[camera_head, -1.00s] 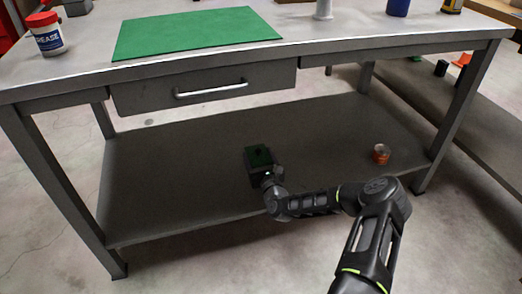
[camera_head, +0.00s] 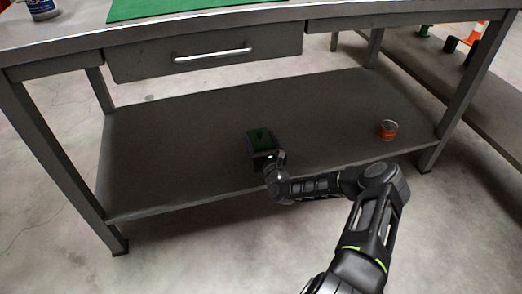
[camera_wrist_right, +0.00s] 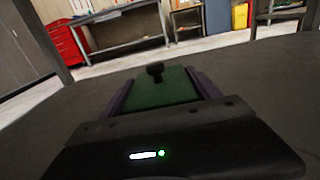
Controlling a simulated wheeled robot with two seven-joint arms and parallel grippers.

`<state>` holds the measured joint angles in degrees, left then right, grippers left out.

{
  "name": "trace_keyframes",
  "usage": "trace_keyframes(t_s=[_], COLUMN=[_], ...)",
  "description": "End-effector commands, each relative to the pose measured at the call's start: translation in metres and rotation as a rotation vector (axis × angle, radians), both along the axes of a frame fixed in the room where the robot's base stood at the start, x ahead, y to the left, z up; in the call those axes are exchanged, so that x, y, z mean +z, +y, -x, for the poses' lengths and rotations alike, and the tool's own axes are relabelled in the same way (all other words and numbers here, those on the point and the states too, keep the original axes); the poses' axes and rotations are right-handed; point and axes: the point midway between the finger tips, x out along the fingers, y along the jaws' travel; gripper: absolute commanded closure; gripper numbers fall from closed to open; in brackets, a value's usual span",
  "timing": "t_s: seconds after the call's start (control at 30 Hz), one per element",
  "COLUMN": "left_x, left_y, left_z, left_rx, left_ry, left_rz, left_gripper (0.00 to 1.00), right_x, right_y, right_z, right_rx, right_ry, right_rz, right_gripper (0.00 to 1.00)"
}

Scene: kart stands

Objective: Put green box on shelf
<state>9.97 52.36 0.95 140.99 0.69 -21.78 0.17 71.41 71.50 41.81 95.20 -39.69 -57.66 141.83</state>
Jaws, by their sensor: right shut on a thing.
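The green box (camera_head: 260,137) is at the middle of the bench's lower shelf (camera_head: 190,155), under the tabletop. My right gripper (camera_head: 264,155) is at the box's near side, shut on it. In the right wrist view the green top of the box (camera_wrist_right: 165,88) lies between the gripper's two fingers (camera_wrist_right: 163,92), with a dark knob at its far end. I cannot tell whether the box touches the shelf or is just above it. My left gripper is not in view.
An orange-red tin (camera_head: 388,130) stands on the lower shelf to the right. A closed drawer (camera_head: 205,52) hangs under the tabletop above. The bench legs (camera_head: 60,165) bound the shelf. The shelf left of the box is clear.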

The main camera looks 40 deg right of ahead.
Motion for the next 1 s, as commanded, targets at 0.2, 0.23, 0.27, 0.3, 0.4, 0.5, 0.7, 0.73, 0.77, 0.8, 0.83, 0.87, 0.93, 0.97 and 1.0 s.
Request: trace_keyframes(t_s=[0.2, 0.23, 0.27, 0.3, 0.4, 0.5, 0.7, 0.73, 0.77, 0.8, 0.83, 0.87, 0.93, 0.97, 1.0], left_x=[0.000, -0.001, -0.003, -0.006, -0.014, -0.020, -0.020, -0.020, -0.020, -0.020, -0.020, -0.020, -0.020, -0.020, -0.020], left_y=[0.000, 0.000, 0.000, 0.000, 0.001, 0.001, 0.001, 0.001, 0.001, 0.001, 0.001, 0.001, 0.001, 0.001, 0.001], left_z=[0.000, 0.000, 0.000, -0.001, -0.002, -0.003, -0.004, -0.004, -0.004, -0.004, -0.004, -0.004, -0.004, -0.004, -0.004], left_rx=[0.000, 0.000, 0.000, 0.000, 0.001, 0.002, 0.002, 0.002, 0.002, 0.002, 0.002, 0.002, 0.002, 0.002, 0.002], left_ry=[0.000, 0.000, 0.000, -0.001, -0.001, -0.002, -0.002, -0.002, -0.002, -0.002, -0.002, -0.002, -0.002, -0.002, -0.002], left_rz=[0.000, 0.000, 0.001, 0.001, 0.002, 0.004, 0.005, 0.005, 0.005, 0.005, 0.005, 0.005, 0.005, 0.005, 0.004], left_gripper=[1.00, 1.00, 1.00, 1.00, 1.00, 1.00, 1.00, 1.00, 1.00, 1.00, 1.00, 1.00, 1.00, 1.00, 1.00], right_x=[0.000, -0.002, -0.005, -0.011, -0.028, -0.044, -0.048, -0.048, -0.048, -0.048, -0.048, -0.048, -0.050, -0.051, -0.051], right_y=[0.000, 0.000, 0.000, 0.000, 0.000, 0.000, 0.000, 0.000, 0.000, 0.000, 0.000, 0.000, 0.000, 0.000, 0.000], right_z=[0.000, 0.000, 0.000, 0.000, 0.000, 0.000, 0.000, 0.000, 0.000, 0.000, 0.000, 0.000, 0.000, 0.000, 0.000], right_rx=[0.000, 0.000, -0.001, -0.001, -0.002, -0.001, -0.001, -0.001, -0.001, -0.001, -0.001, -0.001, -0.001, -0.001, -0.001], right_ry=[-0.001, -0.001, -0.001, 0.000, 0.000, 0.000, -0.002, -0.002, -0.001, -0.001, -0.001, -0.001, -0.001, -0.001, 0.000], right_rz=[0.000, 0.000, -0.001, -0.001, -0.001, 0.000, 0.001, 0.001, 0.000, 0.000, 0.000, 0.000, -0.001, -0.001, -0.001], right_gripper=[0.72, 0.72, 0.72, 0.72, 0.72, 0.72, 0.72, 0.72, 0.72, 0.72, 0.72, 0.72, 0.72, 0.72, 0.28])
